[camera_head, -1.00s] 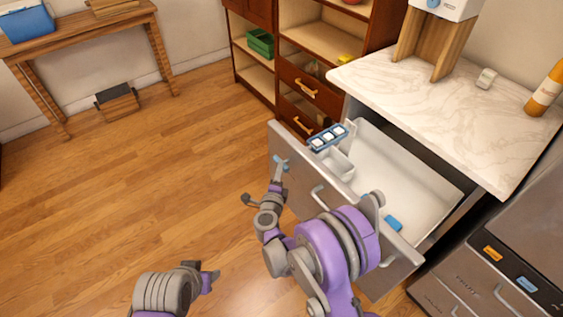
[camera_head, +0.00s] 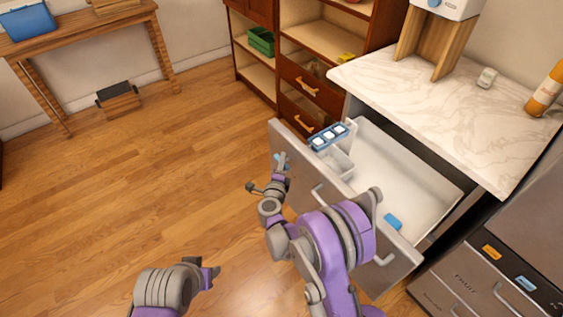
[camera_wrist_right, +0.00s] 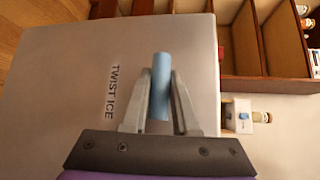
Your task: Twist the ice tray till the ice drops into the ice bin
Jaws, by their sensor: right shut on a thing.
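A blue ice tray (camera_head: 328,137) with several white ice cubes sits at the far end of the open drawer in the head view, looking level. Below it is a white ice bin (camera_head: 341,163), partly hidden by the drawer front. My right gripper (camera_head: 281,164) is at the outside of the drawer front, next to the tray. In the right wrist view its fingers (camera_wrist_right: 160,100) are shut on a blue handle (camera_wrist_right: 161,75), beside the words "TWIST ICE" on the grey front (camera_wrist_right: 80,85). My left gripper (camera_head: 212,279) is low in the head view, away from the drawer; its jaws are unclear.
The drawer (camera_head: 415,185) is pulled out under a marble counter (camera_head: 430,105); a small blue object (camera_head: 393,221) lies inside. A wooden cabinet (camera_head: 306,92) stands behind. Grey drawers (camera_head: 480,285) are at the right.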

